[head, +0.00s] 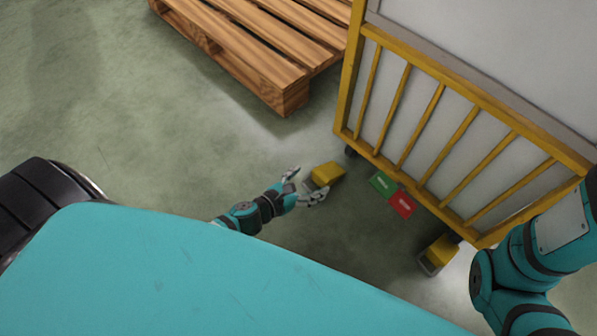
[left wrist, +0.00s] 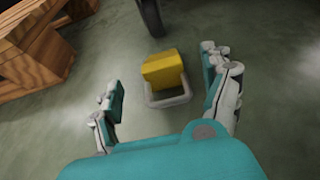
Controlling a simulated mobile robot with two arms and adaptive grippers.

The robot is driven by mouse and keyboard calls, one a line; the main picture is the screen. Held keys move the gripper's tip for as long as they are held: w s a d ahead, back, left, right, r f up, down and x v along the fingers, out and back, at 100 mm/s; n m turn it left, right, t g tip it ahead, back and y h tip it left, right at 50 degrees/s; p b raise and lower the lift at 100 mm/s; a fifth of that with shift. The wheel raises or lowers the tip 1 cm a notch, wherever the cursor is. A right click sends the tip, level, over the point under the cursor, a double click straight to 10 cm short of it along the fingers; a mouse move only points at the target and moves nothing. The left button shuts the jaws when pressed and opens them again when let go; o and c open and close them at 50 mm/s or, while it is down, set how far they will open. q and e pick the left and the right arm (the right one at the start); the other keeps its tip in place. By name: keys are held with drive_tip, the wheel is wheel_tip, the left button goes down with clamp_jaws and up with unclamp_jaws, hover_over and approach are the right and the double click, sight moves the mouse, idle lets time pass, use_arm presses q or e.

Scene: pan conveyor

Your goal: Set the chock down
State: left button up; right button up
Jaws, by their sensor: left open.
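A yellow chock (head: 327,173) with a grey handle loop lies on the floor in the head view, near the cart's front left wheel. My left gripper (head: 305,185) is open right beside it, its fingers spread on the near side of the chock. In the left wrist view the chock (left wrist: 163,70) sits ahead of and between the spread fingers of the left gripper (left wrist: 165,100), with its handle loop toward me. The fingers look clear of it. A second yellow chock (head: 441,250) stands at the cart's right wheel. My right gripper is out of view.
A yellow-railed cart (head: 440,130) stands at the right. A green and red floor marker (head: 391,194) lies beside its lower edge. A wooden pallet (head: 255,50) lies at the top.

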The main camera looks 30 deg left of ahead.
use_arm(q)
drive_tip(key=p+v, duration=0.1)
drive_tip(key=v, duration=0.3)
drive_tip(key=shift+s, duration=0.1)
